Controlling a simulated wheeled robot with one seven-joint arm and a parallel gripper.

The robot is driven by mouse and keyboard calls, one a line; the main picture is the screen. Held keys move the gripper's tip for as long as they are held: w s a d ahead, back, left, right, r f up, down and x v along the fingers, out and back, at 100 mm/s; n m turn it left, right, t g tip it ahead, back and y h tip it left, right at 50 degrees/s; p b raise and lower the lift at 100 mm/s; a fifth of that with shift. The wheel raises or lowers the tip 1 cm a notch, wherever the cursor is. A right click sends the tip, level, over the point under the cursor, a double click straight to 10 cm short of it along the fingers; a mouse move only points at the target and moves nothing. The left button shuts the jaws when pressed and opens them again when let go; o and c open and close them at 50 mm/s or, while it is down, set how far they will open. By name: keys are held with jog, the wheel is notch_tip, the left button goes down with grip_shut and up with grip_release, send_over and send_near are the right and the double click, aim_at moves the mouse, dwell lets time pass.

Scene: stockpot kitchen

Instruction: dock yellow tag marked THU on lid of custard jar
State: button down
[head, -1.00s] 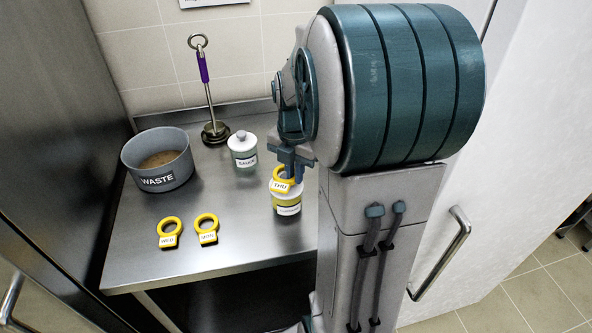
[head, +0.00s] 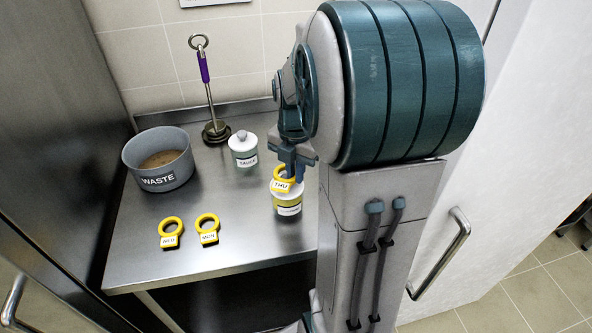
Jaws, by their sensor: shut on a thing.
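The yellow ring tag marked THU (head: 281,186) is at the top of the custard jar (head: 288,208), a white-lidded jar with a yellow band whose label is too small to read surely. My gripper (head: 289,172) points down from above and is shut on the tag's ring. The tag overlaps the lid in the picture; I cannot tell whether it rests on the lid or hangs just above it. My gripper and the tag hide part of the lid.
Two yellow tags, WED (head: 170,232) and MON (head: 207,228), lie on the steel counter (head: 225,265). The counter's front middle is clear.

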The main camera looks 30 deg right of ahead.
jog(key=shift+s+f+b, duration=0.1)
jog(key=shift+f+b, duration=0.3)
jog(key=shift+f, duration=0.1)
jog(key=shift+s+f+b, duration=0.2)
jog(key=shift+f+b, duration=0.15)
jog(key=shift+f, duration=0.1)
jog(key=c, duration=1.8)
grip_release()
jog(key=shift+s, duration=0.1)
jog(key=shift+o, duration=0.2)
jog(key=shift+a, duration=0.1)
jog(key=shift+w+r+p, duration=0.2)
jog(key=shift+r+p, duration=0.35)
jog(key=shift+r, duration=0.05)
jog(key=shift+w+r+p, duration=0.15)
jog(key=shift+r+p, duration=0.35)
jog(key=shift+r, duration=0.1)
notch_tip(320, 180, up, 9)
jog(key=p, duration=0.6)
